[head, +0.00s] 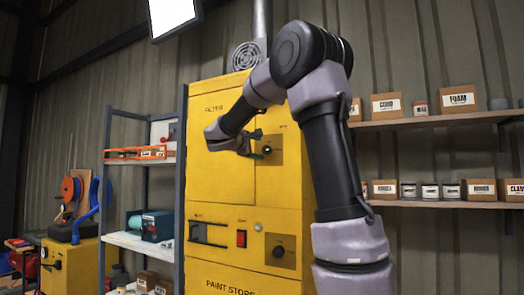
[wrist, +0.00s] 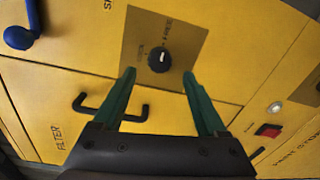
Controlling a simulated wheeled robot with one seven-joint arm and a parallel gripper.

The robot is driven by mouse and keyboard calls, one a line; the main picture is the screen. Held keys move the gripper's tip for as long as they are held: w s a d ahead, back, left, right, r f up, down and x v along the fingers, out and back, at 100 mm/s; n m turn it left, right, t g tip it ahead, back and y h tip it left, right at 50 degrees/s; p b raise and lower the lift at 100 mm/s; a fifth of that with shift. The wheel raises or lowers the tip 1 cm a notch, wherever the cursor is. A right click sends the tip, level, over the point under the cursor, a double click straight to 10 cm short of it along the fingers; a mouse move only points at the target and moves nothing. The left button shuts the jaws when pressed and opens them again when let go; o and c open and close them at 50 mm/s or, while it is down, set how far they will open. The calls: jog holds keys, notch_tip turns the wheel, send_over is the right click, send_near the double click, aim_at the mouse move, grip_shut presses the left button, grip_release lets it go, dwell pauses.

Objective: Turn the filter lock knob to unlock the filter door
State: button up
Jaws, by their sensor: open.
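In the head view the knob (head: 267,150) shows just right of my gripper (head: 257,146). My gripper (wrist: 158,73) is open, its two green fingers on either side of the knob in the picture. I cannot tell whether they touch it. The yellow filter door (head: 208,150) looks closed; its black handle (wrist: 110,110) is in the wrist view.
Below on the yellow cabinet are a red switch (head: 241,238), a second dark knob (head: 278,252) and a dark slot panel (head: 207,233). A blue lever (wrist: 22,36) is at the wrist view's upper left. Shelves with boxes (head: 387,105) stand right; a rack (head: 140,160) stands left.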

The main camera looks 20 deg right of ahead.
jog(key=v, duration=0.6)
jog(key=shift+a, duration=0.1)
jog(key=s+d+f+m+g+y, duration=0.2)
jog(key=s+f+m+y, duration=0.1)
jog(key=s+f, duration=0.45)
jog(key=s+d+f+m+g+y, duration=0.2)
jog(key=s+f+m+g+y, duration=0.15)
jog(key=s+f, duration=0.35)
jog(key=s+a+f+m+t+y, duration=0.1)
jog(key=s+a+f+m+y, duration=0.2)
jog(key=s+a, duration=0.3)
jog(key=s+a+f+m+t+y, duration=0.1)
jog(key=s+a+f+m+y, duration=0.2)
jog(key=s+a+y, duration=0.3)
jog(key=s+a+m, duration=0.1)
jog(key=s, duration=0.2)
jog(key=shift+s+f, duration=0.15)
